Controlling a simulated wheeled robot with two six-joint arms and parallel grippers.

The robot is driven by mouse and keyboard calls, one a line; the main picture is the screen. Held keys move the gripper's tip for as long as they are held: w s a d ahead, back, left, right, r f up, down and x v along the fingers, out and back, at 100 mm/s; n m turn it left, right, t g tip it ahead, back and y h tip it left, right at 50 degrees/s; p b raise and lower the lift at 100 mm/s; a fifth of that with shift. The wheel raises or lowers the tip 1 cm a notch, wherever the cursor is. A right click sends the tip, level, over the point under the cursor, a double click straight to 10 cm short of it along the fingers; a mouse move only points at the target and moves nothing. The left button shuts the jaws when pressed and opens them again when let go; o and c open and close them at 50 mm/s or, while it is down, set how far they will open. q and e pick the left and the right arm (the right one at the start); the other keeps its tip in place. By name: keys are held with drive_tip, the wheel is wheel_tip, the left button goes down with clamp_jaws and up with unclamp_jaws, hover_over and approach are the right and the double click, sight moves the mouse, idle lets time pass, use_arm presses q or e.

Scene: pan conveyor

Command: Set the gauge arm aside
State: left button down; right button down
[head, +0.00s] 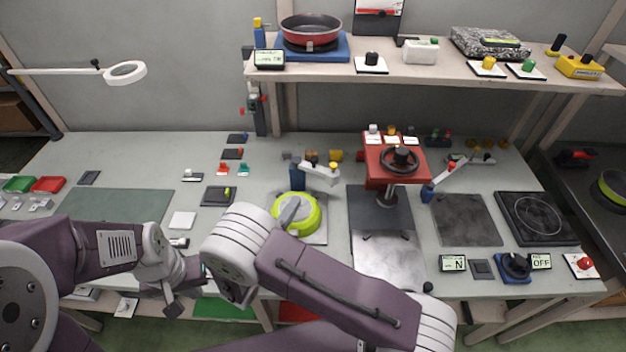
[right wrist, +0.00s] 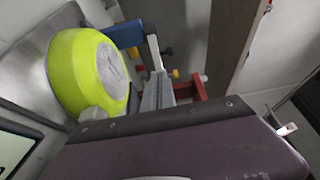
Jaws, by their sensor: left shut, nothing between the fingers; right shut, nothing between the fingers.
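A gauge arm, a white bar (head: 320,174) on a blue post (head: 297,177), stands just behind the lime-green pan (head: 296,226). In the right wrist view, the blue post (right wrist: 124,35) shows beside the green pan (right wrist: 76,72). A similar white arm on a blue post (head: 428,192) stands right of the red press (head: 395,160). My right gripper (right wrist: 158,88) is shut and empty near the green pan; my own arm hides it in the head view. My left gripper (head: 172,303) is shut and empty at the table's front edge, left of the pan.
A dark plate (head: 380,205) and a bright metal plate (head: 388,262) lie right of the pan. A hotplate (head: 537,217) stands further right. Small parts are scattered behind the pan. A grey-green mat (head: 115,207) at the left is mostly bare. A shelf (head: 440,68) spans the back.

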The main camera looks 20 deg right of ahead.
sight(319, 172)
drive_tip(key=p+x, duration=0.1)
drive_tip(key=x, duration=1)
drive_tip(key=shift+w+d+p, duration=0.2)
drive_tip(key=shift+d+p, duration=0.05)
drive_tip(key=shift+d, duration=0.25)
drive_tip(key=shift+w+d+p, duration=0.25)
drive_tip(key=shift+d, duration=0.25)
drive_tip(key=shift+s+a, duration=0.1)
